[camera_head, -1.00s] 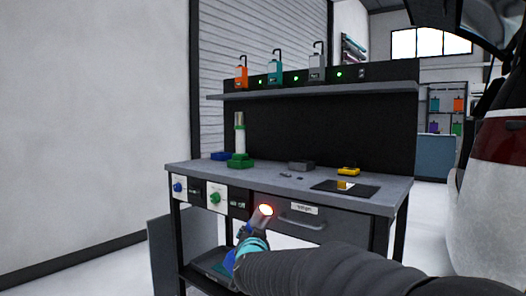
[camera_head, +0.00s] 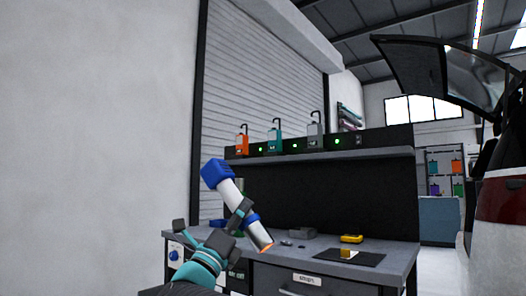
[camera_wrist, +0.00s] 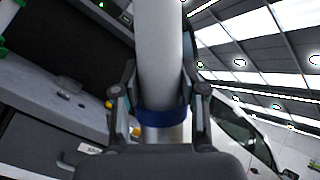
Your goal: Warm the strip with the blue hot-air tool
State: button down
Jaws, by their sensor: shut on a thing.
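The blue hot-air tool (camera_head: 229,190) has a blue cap, a white body, a blue ring and a glowing orange nozzle tip. It is tilted, with the nozzle pointing down and right, in front of the bench. My gripper (camera_head: 240,216) is shut around its body; the wrist view shows both fingers (camera_wrist: 160,92) on either side of the white barrel (camera_wrist: 160,45), near the blue ring (camera_wrist: 163,118). A small yellow-gold piece (camera_head: 347,253), perhaps the strip, is on the dark mat (camera_head: 365,259) at the right of the bench top. The nozzle is left of the mat, apart from it.
The grey bench (camera_head: 300,259) carries a grey block (camera_head: 301,232) and a yellow item (camera_head: 351,239). A green item (camera_head: 240,186) is mostly hidden behind the tool. A vehicle (camera_head: 503,220) is at right.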

jog(key=s+d+r+m+y, duration=0.1)
jog(key=s+d+r+y, duration=0.15)
jog(key=r, duration=0.25)
jog(key=s+d+r+m+t+y, duration=0.1)
jog(key=s+r, duration=0.2)
jog(key=r, duration=0.1)
jog(key=s+d+r+m+y, duration=0.1)
jog(key=s+d+r+y, duration=0.1)
jog(key=r, duration=0.3)
jog(key=w+d+f+p, duration=0.1)
jog(key=w+d+f, duration=0.1)
jog(key=w+d, duration=0.7)
jog(key=w+d+f+y+p, duration=0.1)
jog(key=w+d+f, duration=0.2)
jog(key=w+d, duration=0.6)
jog(key=shift+w+d+t+p, duration=0.3)
jog(key=shift+w+d, duration=0.1)
jog(key=shift+w, duration=2.9)
jog(key=shift+y, duration=0.25)
dwell(0.9)
